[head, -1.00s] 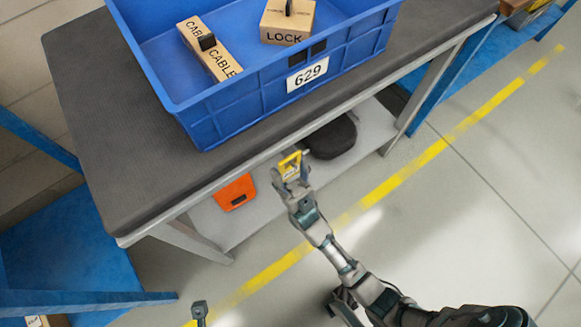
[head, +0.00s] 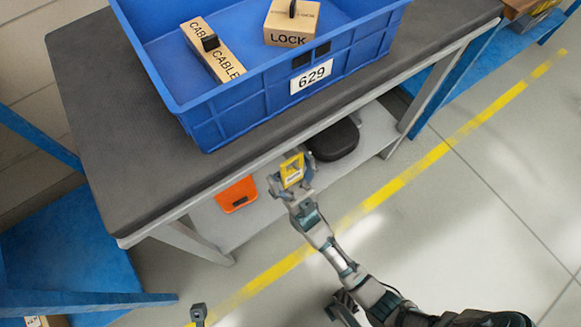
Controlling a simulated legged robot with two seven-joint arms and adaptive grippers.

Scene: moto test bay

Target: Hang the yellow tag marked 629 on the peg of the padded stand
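The yellow tag (head: 292,171) is at the end of my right gripper (head: 291,176), in front of the bench's long edge. The fingers lie on both sides of it and appear closed on it. Its pale label is too small to read. A black padded piece (head: 334,140) is low under the bench, just right of and behind the tag; it may be the padded stand. Its peg cannot be made out, and the bench hides part of it.
A blue crate (head: 225,121) labelled 629 stands on the dark bench top (head: 112,150). It holds a CABLE box (head: 212,50) and a LOCK box (head: 291,22). An orange case (head: 237,195) is on the low shelf (head: 265,208). The floor right of the yellow line is clear.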

